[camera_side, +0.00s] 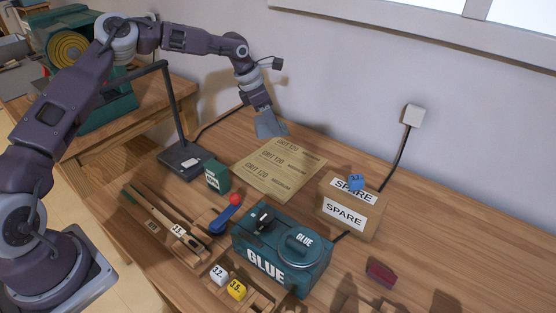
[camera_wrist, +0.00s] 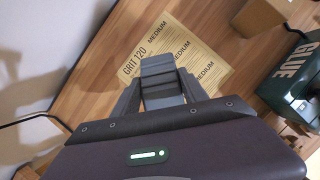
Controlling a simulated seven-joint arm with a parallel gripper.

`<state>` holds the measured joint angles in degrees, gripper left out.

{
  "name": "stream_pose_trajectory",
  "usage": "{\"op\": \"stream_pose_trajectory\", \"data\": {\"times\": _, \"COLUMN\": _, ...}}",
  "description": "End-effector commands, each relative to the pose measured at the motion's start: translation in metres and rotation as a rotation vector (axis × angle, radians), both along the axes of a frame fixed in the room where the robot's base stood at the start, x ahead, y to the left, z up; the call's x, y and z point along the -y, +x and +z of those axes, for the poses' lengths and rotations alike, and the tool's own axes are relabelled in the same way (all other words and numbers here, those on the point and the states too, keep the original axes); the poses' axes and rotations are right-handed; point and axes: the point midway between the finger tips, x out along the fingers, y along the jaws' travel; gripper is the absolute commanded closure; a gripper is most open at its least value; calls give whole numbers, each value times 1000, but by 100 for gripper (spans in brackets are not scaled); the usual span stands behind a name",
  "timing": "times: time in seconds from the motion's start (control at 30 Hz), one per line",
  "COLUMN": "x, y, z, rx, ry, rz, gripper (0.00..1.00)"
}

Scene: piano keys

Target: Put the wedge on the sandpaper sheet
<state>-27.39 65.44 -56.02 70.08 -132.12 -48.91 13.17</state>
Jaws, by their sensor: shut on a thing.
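The sandpaper sheet (camera_side: 281,167) is tan, printed GRIT 120 MEDIUM, and lies flat on the wooden bench. It also shows in the wrist view (camera_wrist: 206,57), partly covered by my gripper and its load. My gripper (camera_side: 262,106) is shut on a grey block, which I take as the wedge (camera_side: 271,126). The wedge appears raised near the sheet's far left corner in the side view. In the wrist view the wedge (camera_wrist: 158,68) sits between the two fingers (camera_wrist: 160,92) and overlaps the sheet's near edge. Its exact height is hard to tell.
A teal GLUE box (camera_side: 275,262) stands in front of the sheet. A small green box (camera_side: 216,176) and a black lamp base (camera_side: 184,157) stand left of the sheet.

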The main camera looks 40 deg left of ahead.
Motion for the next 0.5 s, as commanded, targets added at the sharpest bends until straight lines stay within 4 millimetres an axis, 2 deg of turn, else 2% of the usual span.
{"op": "stream_pose_trajectory", "data": {"times": 0.07, "x": 20, "y": -2, "z": -4, "rx": 5, "ry": -4, "rz": -64, "gripper": 99}}
{"op": "stream_pose_trajectory", "data": {"times": 0.17, "x": 31, "y": -4, "z": -14, "rx": 6, "ry": -7, "rz": -103, "gripper": 99}}
{"op": "stream_pose_trajectory", "data": {"times": 0.3, "x": 33, "y": -4, "z": -48, "rx": 6, "ry": -5, "rz": -110, "gripper": 99}}
{"op": "stream_pose_trajectory", "data": {"times": 0.5, "x": 32, "y": -4, "z": -77, "rx": 7, "ry": -6, "rz": -108, "gripper": 99}}
